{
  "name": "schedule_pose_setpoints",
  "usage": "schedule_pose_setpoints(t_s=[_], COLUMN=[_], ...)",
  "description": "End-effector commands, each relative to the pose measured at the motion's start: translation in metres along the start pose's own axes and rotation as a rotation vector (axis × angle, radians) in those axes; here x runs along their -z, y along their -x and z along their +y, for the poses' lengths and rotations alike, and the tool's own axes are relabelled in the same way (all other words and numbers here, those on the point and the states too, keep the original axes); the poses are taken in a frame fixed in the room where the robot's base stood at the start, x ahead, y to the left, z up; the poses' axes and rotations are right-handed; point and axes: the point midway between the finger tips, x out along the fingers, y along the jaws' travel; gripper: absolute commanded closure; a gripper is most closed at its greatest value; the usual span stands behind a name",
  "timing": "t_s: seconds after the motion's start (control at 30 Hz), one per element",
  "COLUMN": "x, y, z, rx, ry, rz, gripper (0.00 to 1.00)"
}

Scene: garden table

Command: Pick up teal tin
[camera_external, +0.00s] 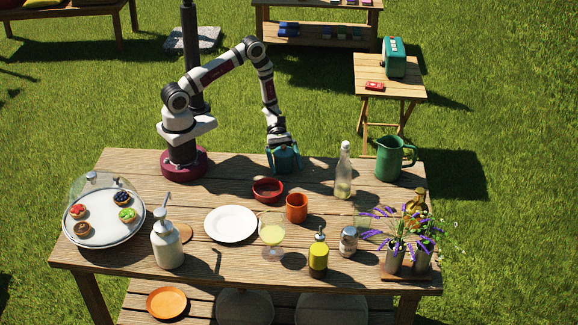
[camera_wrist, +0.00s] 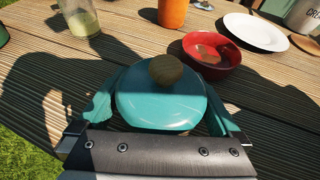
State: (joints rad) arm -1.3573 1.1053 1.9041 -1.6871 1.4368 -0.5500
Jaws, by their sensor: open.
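The teal tin (camera_external: 285,160) stands near the back edge of the wooden table, directly under my gripper. In the wrist view the tin (camera_wrist: 160,95) shows its round teal lid with a brown wooden knob (camera_wrist: 166,69). My gripper (camera_external: 284,157) points down, with its jaws open. In the wrist view the teal-coloured fingers of my gripper (camera_wrist: 160,112) are on the left and right of the tin. The tin sits between them. I cannot tell whether either finger touches it. The lower part of the tin is hidden by its lid and my gripper.
A red bowl (camera_external: 267,189) is close in front of the tin, with an orange cup (camera_external: 297,207) and white plate (camera_external: 231,224) beyond. A glass bottle (camera_external: 343,176) and a green pitcher (camera_external: 391,158) stand to the right.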

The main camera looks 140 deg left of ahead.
Motion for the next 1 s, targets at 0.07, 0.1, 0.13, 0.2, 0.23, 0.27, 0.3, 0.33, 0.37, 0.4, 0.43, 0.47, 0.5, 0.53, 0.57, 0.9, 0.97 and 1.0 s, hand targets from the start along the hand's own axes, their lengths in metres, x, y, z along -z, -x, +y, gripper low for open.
schedule_pose_setpoints(t_s=[0.07,0.1,0.13,0.2,0.23,0.27,0.3,0.33,0.37,0.4,0.43,0.47,0.5,0.53,0.57,0.9,0.97,1.0], x=[0.000,0.000,0.000,0.000,0.000,0.000,0.000,0.000,0.000,0.000,0.000,0.000,0.000,0.000,0.000,-0.011,-0.019,-0.026], y=[0.000,0.000,0.001,0.001,0.001,0.001,0.001,0.001,0.001,0.001,0.001,0.001,0.001,0.001,0.001,0.005,0.009,0.011], z=[0.000,0.000,0.000,0.000,0.000,0.000,0.000,0.000,0.000,0.000,0.000,0.000,0.000,0.000,0.000,0.001,0.001,0.001], rx=[0.000,0.000,0.000,0.000,0.000,0.000,0.000,0.000,0.000,0.000,0.000,0.000,0.000,0.000,0.000,0.000,0.000,-0.001], ry=[0.000,0.000,-0.001,-0.001,-0.001,-0.001,-0.001,-0.001,-0.001,-0.001,-0.001,-0.001,-0.001,-0.001,-0.001,-0.004,-0.004,-0.006], rz=[0.000,0.000,0.000,0.000,0.000,0.000,0.000,0.000,0.000,0.000,0.000,0.000,0.000,0.000,-0.001,0.000,0.000,0.000], gripper=[0.00,0.04,0.09,0.22,0.27,0.32,0.40,0.45,0.50,0.58,0.63,0.68,0.76,0.80,0.80,0.80,0.80,0.80])
